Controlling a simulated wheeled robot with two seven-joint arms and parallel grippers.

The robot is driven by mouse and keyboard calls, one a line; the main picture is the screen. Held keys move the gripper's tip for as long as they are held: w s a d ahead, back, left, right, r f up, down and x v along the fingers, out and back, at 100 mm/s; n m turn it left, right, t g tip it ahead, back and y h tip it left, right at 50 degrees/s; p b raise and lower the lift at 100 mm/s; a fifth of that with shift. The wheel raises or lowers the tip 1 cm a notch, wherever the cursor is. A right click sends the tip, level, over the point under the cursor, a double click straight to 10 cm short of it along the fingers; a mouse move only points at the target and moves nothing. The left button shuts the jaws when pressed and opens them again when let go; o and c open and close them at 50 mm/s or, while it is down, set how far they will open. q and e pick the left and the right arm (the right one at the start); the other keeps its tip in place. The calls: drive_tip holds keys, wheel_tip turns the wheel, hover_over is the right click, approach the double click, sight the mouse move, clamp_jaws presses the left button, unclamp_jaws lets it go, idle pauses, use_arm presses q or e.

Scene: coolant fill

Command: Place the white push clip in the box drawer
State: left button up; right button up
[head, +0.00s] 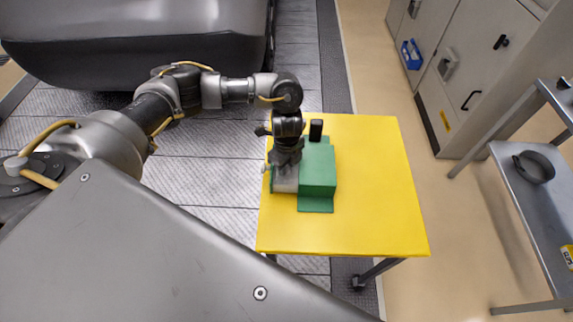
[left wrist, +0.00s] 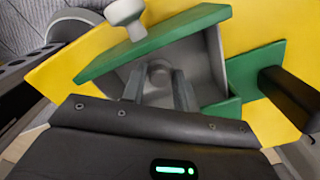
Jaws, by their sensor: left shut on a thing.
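The green box (head: 318,168) stands on the yellow table. Its grey drawer (head: 285,186) is pulled out to the left. In the left wrist view the open grey drawer (left wrist: 213,45) lies behind a green front panel (left wrist: 150,48) with a white knob (left wrist: 124,12). My left gripper (head: 286,160) is over the drawer. In the left wrist view its fingers (left wrist: 160,92) reach down at the drawer opening, shut on a small pale grey-looking piece (left wrist: 160,74), which appears to be the white push clip in shade. Whether it touches the drawer floor is unclear. My right gripper is out of view.
A black upright block (head: 316,130) stands behind the box, and it also shows in the left wrist view (left wrist: 288,97). The right and front of the yellow table (head: 375,200) are clear. A grey shelf cart (head: 535,205) stands at the right.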

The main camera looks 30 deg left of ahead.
sight(287, 167)
use_arm(q)
drive_tip(key=shift+f, duration=0.15)
drive_tip(key=o, duration=0.5)
drive_tip(key=shift+f, duration=0.1)
drive_tip(key=shift+r, duration=0.35)
wheel_tip(287, 167, up, 12)
drive_tip(key=shift+f, duration=0.1)
idle(0.4)
